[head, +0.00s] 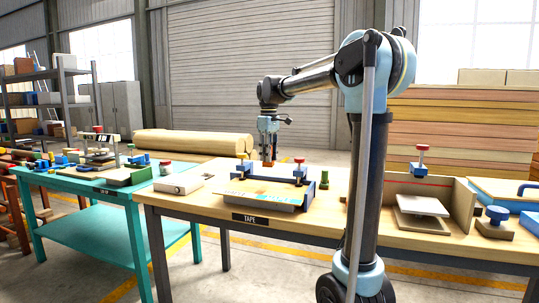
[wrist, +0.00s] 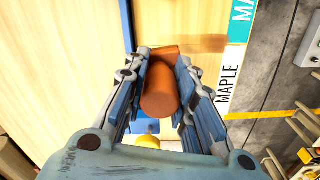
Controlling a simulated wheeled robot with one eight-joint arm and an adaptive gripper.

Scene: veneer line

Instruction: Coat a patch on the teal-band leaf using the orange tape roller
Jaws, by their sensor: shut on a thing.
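My gripper (wrist: 160,85) is shut on the orange tape roller (wrist: 161,96), which sits between the two fingers in the wrist view. In the head view my gripper (head: 268,148) hangs pointing down above the bench with the orange roller below its fingers. A pale wood leaf (wrist: 205,22) lies beneath the roller. Its edge carries a teal band (wrist: 243,24) and a white strip marked MAPLE (wrist: 228,82). In the head view the leaf (head: 258,194) lies on the TAPE bench. I cannot tell whether the roller touches it.
A white box (head: 178,184) is at left. A teal table (head: 100,184) stands farther left. A press plate (head: 423,206) is at right.

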